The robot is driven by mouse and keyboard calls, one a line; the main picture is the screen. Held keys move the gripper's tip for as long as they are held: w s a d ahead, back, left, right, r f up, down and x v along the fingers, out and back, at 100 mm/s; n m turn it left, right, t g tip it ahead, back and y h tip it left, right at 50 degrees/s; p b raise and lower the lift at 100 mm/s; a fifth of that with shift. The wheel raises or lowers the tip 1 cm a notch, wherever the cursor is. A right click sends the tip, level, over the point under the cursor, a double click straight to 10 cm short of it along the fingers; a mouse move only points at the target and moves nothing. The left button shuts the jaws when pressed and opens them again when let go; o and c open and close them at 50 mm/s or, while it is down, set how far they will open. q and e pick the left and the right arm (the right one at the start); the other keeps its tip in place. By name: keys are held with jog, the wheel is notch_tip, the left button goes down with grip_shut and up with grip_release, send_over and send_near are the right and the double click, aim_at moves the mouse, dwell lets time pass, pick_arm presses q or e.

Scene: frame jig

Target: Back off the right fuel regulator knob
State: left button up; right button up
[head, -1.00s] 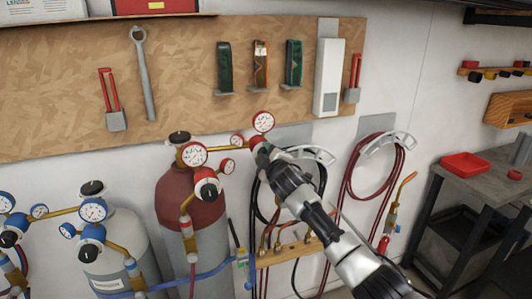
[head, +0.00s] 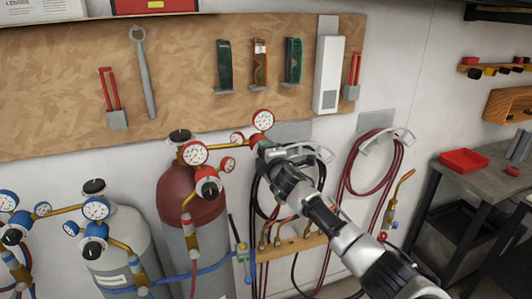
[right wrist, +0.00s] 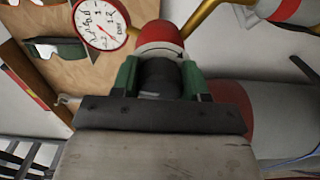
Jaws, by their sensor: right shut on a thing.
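The right fuel regulator has a red body (right wrist: 158,38) with a black knob (right wrist: 160,78) facing my right gripper. Its white-faced, red-rimmed gauge (head: 262,120) sits just above the gripper and also shows in the right wrist view (right wrist: 100,24). My right gripper (head: 262,147) is at this regulator; in the right wrist view its green-padded fingers (right wrist: 163,80) are shut on the knob, one on each side. In the head view the gripper and wrist hide the knob. My left gripper is not in view.
A red-topped fuel cylinder (head: 188,200) stands left of the gripper, with another regulator knob (head: 208,187) on its front. A paler cylinder (head: 118,250) stands further left. Coiled hoses (head: 345,185) hang on wall hooks behind my arm. A grey workbench (head: 490,180) stands at right.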

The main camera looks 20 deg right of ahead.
jog(key=shift+f, duration=0.1)
jog(key=o, duration=0.9)
jog(key=shift+o, duration=0.2)
jog(key=shift+s, duration=0.1)
jog(key=s+b, duration=0.2)
jog(key=s, duration=0.8)
jog(key=shift+s+d, duration=0.15)
jog(key=shift+s, duration=0.15)
